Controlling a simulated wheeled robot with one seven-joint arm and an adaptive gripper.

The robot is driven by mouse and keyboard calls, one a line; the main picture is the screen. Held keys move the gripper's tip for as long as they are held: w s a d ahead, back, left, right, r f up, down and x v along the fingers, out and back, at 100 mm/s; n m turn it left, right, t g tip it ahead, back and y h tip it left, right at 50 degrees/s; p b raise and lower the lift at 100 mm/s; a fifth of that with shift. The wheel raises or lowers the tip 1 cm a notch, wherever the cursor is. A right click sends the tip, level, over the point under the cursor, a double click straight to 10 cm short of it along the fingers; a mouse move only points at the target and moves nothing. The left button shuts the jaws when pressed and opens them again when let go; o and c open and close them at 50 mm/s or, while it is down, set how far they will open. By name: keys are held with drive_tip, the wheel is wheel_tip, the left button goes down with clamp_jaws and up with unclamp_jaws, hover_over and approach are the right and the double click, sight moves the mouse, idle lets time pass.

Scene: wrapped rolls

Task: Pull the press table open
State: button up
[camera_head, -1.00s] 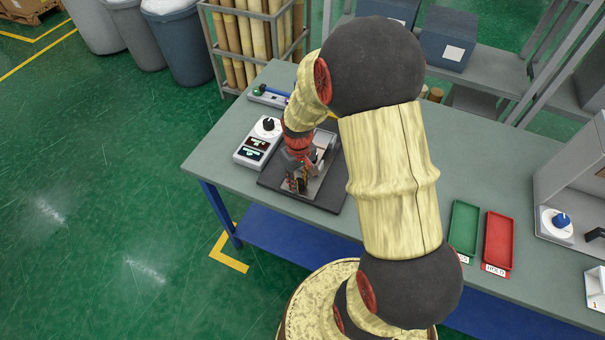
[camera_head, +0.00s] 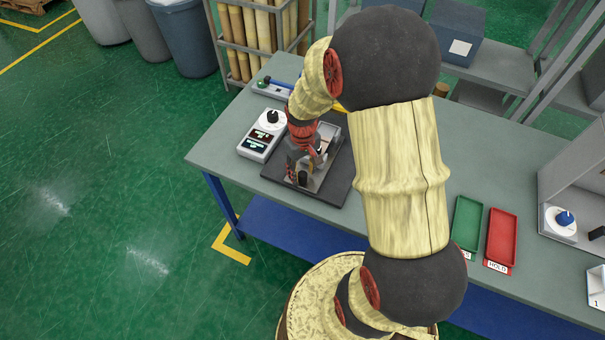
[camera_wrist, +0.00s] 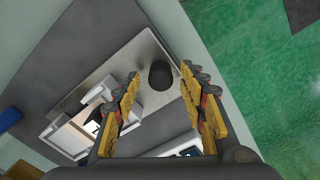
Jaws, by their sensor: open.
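The press table is a bare metal plate (camera_wrist: 146,53) on a dark base (camera_head: 336,191), at the left part of the workbench. A black round knob (camera_wrist: 161,76) stands near the plate's outer end. My gripper (camera_head: 298,170) is over this end of the plate. In the wrist view its open fingers (camera_wrist: 160,70) are on either side of the knob, with visible gaps. I cannot tell whether the fingertips reach down to knob height. A light block with a dark mark (camera_wrist: 84,128) sits on the plate's left part, partly behind the left finger. My arm hides part of the press in the head view.
A white control box with a dial (camera_head: 262,136) stands close to the left of the press. A green tray (camera_head: 466,226) and a red tray (camera_head: 501,239) lie to the right on the workbench (camera_head: 222,153). Green floor (camera_head: 110,230) in front is clear.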

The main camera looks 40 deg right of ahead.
wheel_tip(320, 180, up, 10)
drive_tip(key=shift+r, duration=0.25)
drive_tip(key=shift+s, duration=0.1)
idle(0.5)
drive_tip(key=s+a+r+t+b, duration=0.2)
drive_tip(key=s+a+r+t, duration=0.3)
drive_tip(key=s+a+r, duration=0.8)
wheel_tip(320, 180, up, 3)
drive_tip(key=shift+s+a+r+n+t, duration=0.1)
drive_tip(key=shift+s+a+n+t, duration=0.15)
drive_tip(key=shift+s, duration=0.4)
